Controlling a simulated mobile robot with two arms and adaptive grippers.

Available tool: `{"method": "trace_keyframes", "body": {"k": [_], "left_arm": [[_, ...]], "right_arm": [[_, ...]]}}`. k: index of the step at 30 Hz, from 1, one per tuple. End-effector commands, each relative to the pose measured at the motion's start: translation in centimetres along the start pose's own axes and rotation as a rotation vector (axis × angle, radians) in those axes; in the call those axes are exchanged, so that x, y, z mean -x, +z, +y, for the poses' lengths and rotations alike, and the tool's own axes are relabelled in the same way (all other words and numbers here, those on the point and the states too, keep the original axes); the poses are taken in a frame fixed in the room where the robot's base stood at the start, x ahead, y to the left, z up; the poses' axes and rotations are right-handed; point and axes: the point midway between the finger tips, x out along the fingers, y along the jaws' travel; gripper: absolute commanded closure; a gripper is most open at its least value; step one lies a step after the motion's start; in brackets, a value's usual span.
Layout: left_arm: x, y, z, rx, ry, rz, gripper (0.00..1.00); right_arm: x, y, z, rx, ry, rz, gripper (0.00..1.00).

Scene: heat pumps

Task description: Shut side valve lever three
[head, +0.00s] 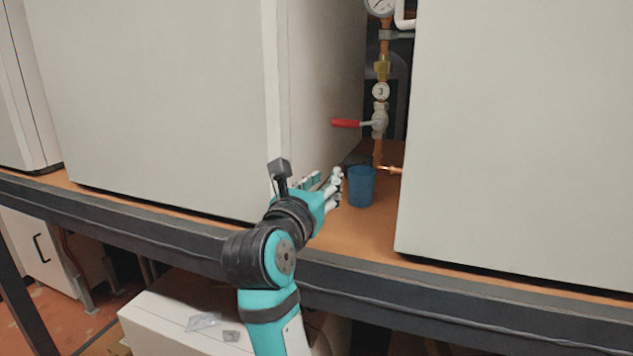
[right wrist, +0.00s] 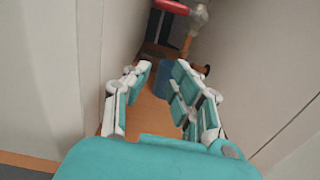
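The side valve (head: 379,121) with the round tag numbered 3 (head: 380,91) sits on a copper pipe in the gap between two large white cabinets. Its red lever (head: 346,123) points left, crosswise to the upright pipe. In the right wrist view the lever (right wrist: 171,6) shows at the top, beyond my fingers. My right gripper (head: 336,188) is in the mouth of the gap, below and nearer than the lever, apart from it. In the right wrist view the gripper (right wrist: 160,88) has its fingers spread with nothing between them. My left gripper is not in view.
A blue cup (head: 361,187) stands on the orange shelf (head: 365,228), just right of my right gripper. The left cabinet (head: 160,100) and right cabinet (head: 515,130) wall in the narrow gap. A dark shelf edge (head: 420,275) runs along the front.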

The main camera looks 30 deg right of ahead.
Motion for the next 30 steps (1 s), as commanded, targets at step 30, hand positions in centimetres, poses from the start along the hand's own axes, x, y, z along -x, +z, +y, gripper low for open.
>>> {"method": "trace_keyframes", "body": {"k": [30], "left_arm": [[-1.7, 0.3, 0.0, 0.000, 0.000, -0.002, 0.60]], "right_arm": [[7.9, 0.0, -1.6, 0.001, 0.008, 0.004, 0.77]]}}
